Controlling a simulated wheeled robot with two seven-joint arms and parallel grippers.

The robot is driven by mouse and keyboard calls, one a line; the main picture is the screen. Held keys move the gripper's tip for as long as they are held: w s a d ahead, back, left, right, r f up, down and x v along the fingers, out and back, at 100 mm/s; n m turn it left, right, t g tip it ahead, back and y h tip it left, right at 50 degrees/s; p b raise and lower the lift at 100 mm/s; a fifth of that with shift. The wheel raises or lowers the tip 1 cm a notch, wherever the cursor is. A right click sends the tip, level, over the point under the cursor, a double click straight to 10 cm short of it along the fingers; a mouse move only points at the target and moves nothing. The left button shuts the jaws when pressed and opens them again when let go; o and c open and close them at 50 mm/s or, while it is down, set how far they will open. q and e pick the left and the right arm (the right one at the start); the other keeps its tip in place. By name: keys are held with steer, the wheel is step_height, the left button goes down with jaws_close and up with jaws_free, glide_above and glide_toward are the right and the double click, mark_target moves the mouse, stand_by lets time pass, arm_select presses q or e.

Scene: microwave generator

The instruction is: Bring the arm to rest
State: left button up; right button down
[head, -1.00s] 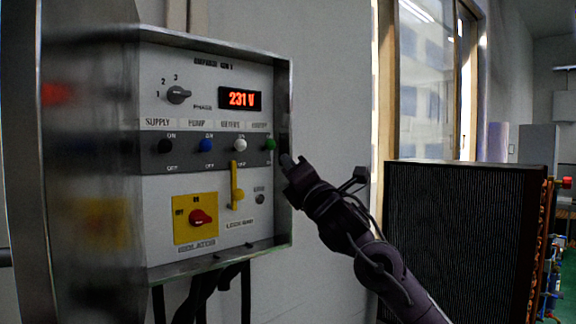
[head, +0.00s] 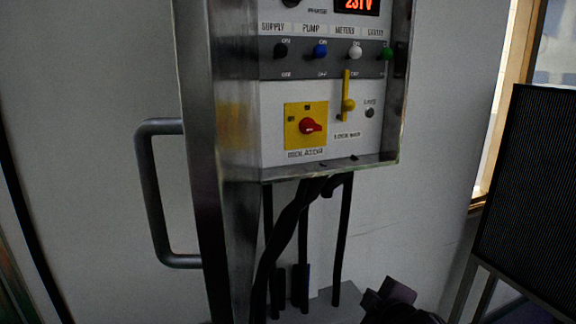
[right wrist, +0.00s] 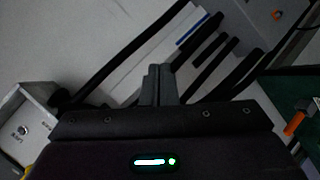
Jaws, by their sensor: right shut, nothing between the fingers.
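My right arm shows at the bottom of the head view, with the dark end of my right gripper (head: 378,296) below the control panel and apart from it. In the right wrist view the fingers of the right gripper (right wrist: 158,84) are together with nothing between them. The control panel (head: 350,110) hangs on the wall with its metal door open at the left. It has a red isolator knob (head: 310,125) on a yellow plate, a yellow lever (head: 347,100), and a row of coloured toggles. The red display (head: 357,5) is partly cut off. My left gripper is not in view.
Black cables (head: 305,230) run down from the panel to a grey box (head: 335,305). They also cross the right wrist view (right wrist: 205,50). The door's handle (head: 150,200) sticks out left. A black finned radiator (head: 530,200) stands at the right.

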steer(key=s+d+f+m+g, duration=0.1)
steer(key=s+f+m+g, duration=0.35)
steer(key=s+f, duration=0.55)
steer(key=s+d+f+m+g, duration=0.1)
steer(key=s+f+m+g, duration=0.4)
steer(key=s, duration=0.9)
steer(key=s+f, duration=0.2)
steer(key=f, duration=1.4)
steer(key=s+f, duration=0.2)
steer(key=f, duration=1.5)
steer(key=s+d+f+g, duration=0.1)
steer(key=s+d+f, duration=0.1)
steer(key=s+f, duration=0.5)
steer(key=s+d+f+g, duration=0.1)
steer(key=s+f, duration=0.7)
steer(key=s, duration=0.3)
steer(key=shift+d+f+h, duration=0.2)
steer(key=shift+d+h, duration=0.1)
steer(key=shift+d, duration=0.05)
